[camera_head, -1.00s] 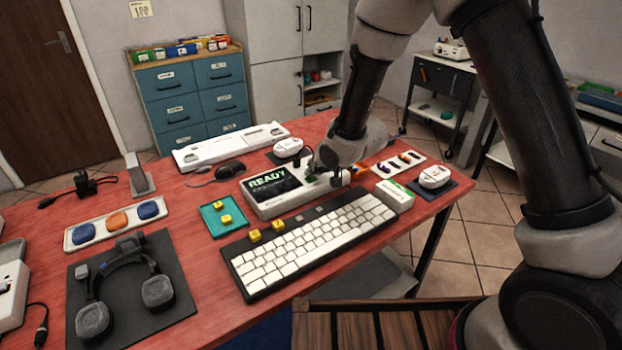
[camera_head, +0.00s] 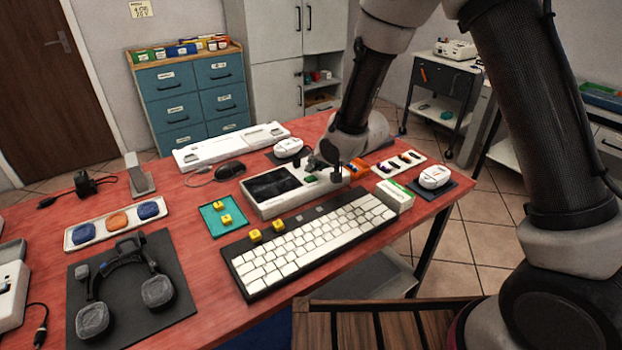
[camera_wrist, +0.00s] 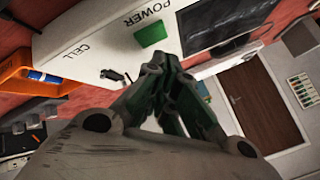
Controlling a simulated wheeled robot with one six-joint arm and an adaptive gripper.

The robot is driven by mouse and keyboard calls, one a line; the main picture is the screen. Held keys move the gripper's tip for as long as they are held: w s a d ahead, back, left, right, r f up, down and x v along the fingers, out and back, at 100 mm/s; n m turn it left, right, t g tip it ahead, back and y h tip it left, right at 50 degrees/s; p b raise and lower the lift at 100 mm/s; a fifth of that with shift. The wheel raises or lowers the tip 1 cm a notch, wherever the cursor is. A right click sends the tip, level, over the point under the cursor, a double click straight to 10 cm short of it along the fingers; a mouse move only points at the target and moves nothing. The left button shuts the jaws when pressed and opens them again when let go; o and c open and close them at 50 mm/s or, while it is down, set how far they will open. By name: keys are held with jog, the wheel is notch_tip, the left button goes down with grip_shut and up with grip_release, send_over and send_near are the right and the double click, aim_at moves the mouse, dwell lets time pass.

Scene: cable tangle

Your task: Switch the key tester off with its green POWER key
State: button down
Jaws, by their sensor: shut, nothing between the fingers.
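The key tester (camera_head: 262,209) is a white box on the red table, and its screen (camera_head: 272,184) is dark with no text. Its green POWER key (camera_head: 310,179) sits right of the screen. In the wrist view the green key (camera_wrist: 151,35) shows clear beside the word POWER, with the dark screen (camera_wrist: 222,25) to its right. My gripper (camera_wrist: 165,62) is shut and empty, its fingertips near the key with a visible gap in the picture. In the head view my gripper (camera_head: 330,153) is over the tester's right end, and its fingertips are hard to make out.
A keyboard (camera_head: 310,238) with white keys lies in front of the tester. An orange bin (camera_head: 357,168) stands by the tester's right end. A mouse (camera_head: 229,170) lies behind.

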aim_at(313, 177)
notch_tip(313, 177, up, 6)
dwell(0.7)
